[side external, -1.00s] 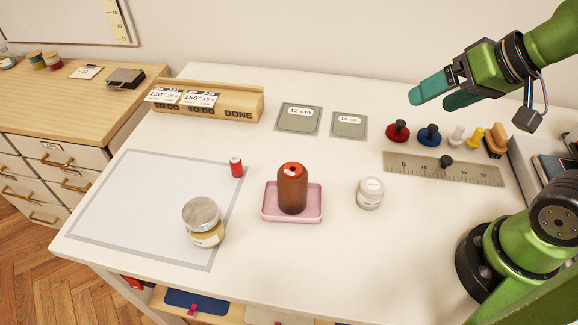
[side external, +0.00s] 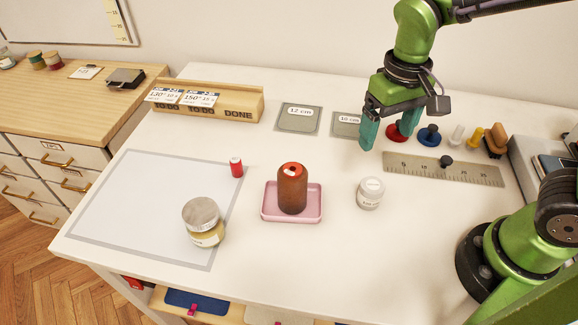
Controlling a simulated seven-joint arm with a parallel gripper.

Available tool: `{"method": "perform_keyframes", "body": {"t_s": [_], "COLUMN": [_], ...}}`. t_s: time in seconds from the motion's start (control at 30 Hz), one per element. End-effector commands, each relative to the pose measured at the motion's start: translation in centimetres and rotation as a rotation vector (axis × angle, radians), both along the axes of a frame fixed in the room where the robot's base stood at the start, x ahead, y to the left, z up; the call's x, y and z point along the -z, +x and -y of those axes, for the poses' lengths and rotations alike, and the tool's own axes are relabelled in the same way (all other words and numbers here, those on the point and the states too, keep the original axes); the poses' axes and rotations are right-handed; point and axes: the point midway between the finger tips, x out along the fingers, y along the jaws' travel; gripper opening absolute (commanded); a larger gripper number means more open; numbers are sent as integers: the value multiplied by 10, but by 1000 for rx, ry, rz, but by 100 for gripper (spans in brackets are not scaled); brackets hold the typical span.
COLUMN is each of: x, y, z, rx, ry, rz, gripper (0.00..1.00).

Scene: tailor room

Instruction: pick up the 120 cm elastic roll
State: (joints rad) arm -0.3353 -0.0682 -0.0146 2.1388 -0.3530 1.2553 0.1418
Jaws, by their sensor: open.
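A small white round roll (side external: 370,193) with a printed label on its side stands upright on the white table, right of the pink tray. The label is too small to read with certainty; this looks like the elastic roll. My gripper (side external: 386,138) is open and empty, fingers pointing down. In the picture it is above and slightly right of the white roll, apart from it, in front of the 10 cm card (side external: 347,119).
A pink tray (side external: 266,213) holds a brown spool (side external: 292,190). A ruler (side external: 455,171) and red (side external: 392,136) and blue (side external: 428,136) knobs lie to the right. A wooden box (side external: 225,104) stands behind.

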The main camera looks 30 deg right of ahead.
Motion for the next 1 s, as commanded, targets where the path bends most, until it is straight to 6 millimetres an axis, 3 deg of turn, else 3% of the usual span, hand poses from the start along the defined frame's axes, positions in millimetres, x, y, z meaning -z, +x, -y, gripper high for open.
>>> {"method": "perform_keyframes", "body": {"t_s": [0.5, 0.77, 1.0], "x": [100, 120, 155], "y": [-3, -4, -7], "z": [0, 0, -3], "rx": [7, 8, 8], "ry": [0, 1, 0], "rz": [-10, -7, -11], "gripper": [83, 83, 83]}}
